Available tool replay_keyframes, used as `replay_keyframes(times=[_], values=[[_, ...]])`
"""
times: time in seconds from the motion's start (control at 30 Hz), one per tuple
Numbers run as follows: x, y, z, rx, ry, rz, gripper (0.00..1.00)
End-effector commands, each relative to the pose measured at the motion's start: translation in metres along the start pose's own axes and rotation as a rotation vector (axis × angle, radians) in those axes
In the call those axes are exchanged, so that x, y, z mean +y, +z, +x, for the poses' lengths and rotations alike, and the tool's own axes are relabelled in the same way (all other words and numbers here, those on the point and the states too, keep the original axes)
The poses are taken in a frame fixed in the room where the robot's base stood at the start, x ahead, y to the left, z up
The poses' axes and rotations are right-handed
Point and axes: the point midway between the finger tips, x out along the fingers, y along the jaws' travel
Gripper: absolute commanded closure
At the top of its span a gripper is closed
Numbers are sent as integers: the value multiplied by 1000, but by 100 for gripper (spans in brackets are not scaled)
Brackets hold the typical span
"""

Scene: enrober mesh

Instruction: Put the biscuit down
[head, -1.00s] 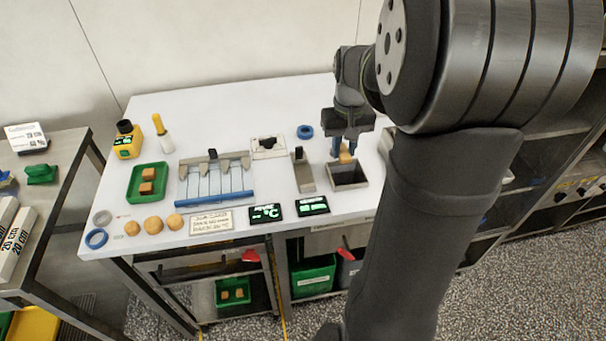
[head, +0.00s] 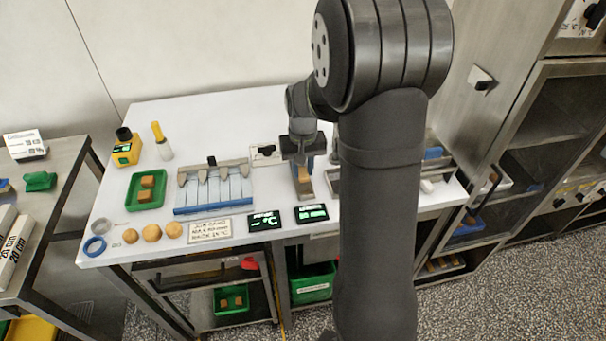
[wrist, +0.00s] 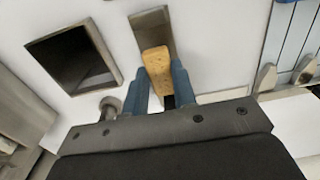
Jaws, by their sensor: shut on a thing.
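My gripper (head: 304,168) is shut on a tan, oblong biscuit (head: 304,175), which also shows between the blue fingers in the wrist view (wrist: 157,62). The gripper is over the narrow metal plate (wrist: 150,25), right of the slatted rack. In the wrist view the biscuit's far end lies over the plate; I cannot tell whether it touches it. The plate's lower end shows below the biscuit in the head view (head: 306,194). The square dark-bottomed tray (wrist: 75,58) is beside the plate, apart from the biscuit; my arm hides most of it in the head view.
The slatted rack (head: 214,209) with a blue front bar stands left of my gripper. A green tray (head: 132,203) holds two brown pieces. Several round tan pieces (head: 152,233) lie at the front left. Two dark displays (head: 311,213) stand at the front edge.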

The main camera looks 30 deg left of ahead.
Motion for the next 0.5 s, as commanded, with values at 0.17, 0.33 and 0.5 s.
replay_keyframes(times=[0.17,0.33,0.5], values=[[0,1,25,-3,0,0,88],[0,0,26,-1,0,0,88],[0,0,29,-1,0,0,88]])
